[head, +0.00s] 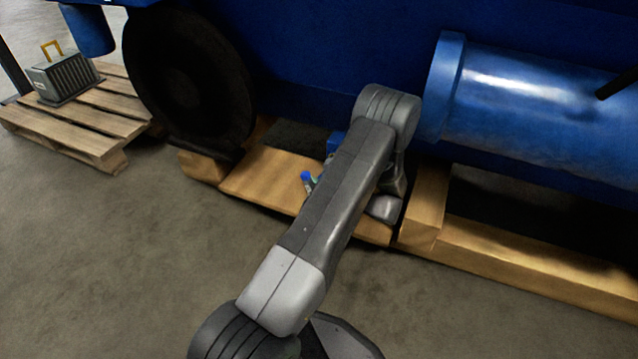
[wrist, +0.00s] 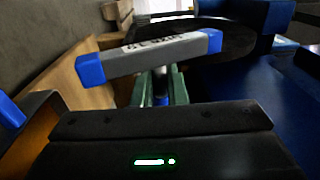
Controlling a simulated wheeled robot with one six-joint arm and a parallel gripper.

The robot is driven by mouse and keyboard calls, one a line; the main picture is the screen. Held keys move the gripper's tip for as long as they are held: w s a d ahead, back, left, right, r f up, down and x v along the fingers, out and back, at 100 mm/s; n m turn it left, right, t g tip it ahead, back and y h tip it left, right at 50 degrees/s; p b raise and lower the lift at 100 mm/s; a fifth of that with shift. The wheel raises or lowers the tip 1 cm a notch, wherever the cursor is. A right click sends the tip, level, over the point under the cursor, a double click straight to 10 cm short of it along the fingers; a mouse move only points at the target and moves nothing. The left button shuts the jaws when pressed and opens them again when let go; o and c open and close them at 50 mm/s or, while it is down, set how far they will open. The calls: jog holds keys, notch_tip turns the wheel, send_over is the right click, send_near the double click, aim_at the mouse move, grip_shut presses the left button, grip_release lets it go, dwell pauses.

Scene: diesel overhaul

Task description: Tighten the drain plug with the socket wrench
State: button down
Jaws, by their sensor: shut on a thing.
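My gripper (wrist: 160,92), with green fingers, is shut on the shaft of a grey T-shaped tool with blue ends, which I take to be the socket wrench (wrist: 155,56). Its crossbar lies beyond the fingers and tilts up to the right; dark lettering on it is not readable. In the head view one blue end of the wrench (head: 306,176) shows left of my arm, low beside the blue engine. My arm hides most of the wrench. I cannot make out the drain plug in either view, nor whether the wrench touches it.
The blue engine (head: 300,55) stands close behind my arm, with a big blue cylinder (head: 540,105) at right and a black wheel (head: 185,85) at left. Wooden beams (head: 530,265) lie below. A pallet (head: 90,125) carries a grey box (head: 62,78). The front floor is clear.

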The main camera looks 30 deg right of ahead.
jog(key=g+h+p, duration=0.1)
jog(key=g+h, duration=0.1)
jog(key=g+h+p, duration=0.1)
jog(key=g+p, duration=0.1)
jog(key=shift+w+a+r+h, duration=0.1)
jog(key=shift+r+h, duration=0.1)
jog(key=shift+h, duration=0.2)
jog(key=g+h+p, duration=0.2)
jog(key=g+p, duration=0.1)
jog(key=shift+g+h+p, duration=0.35)
jog(key=shift+g+h, duration=0.05)
jog(key=g+h+p, duration=0.2)
jog(key=p, duration=0.2)
jog(key=shift+g+p, duration=0.3)
jog(key=shift+g+h+p, duration=0.4)
jog(key=shift+h+p, duration=0.1)
jog(key=shift+p, duration=0.5)
jog(key=g+h+p, duration=0.1)
jog(key=g+p, duration=0.1)
jog(key=p, duration=0.3)
jog(key=shift+w+h, duration=0.1)
jog(key=shift+h, duration=0.3)
jog(key=shift+f+p, duration=0.1)
jog(key=shift+p, duration=0.3)
jog(key=shift+g, duration=0.3)
jog(key=shift+h+p, duration=0.4)
jog(key=shift+a+f+g+h+b, duration=0.1)
jog(key=shift+g+h+b, duration=0.2)
jog(key=shift+g, duration=0.2)
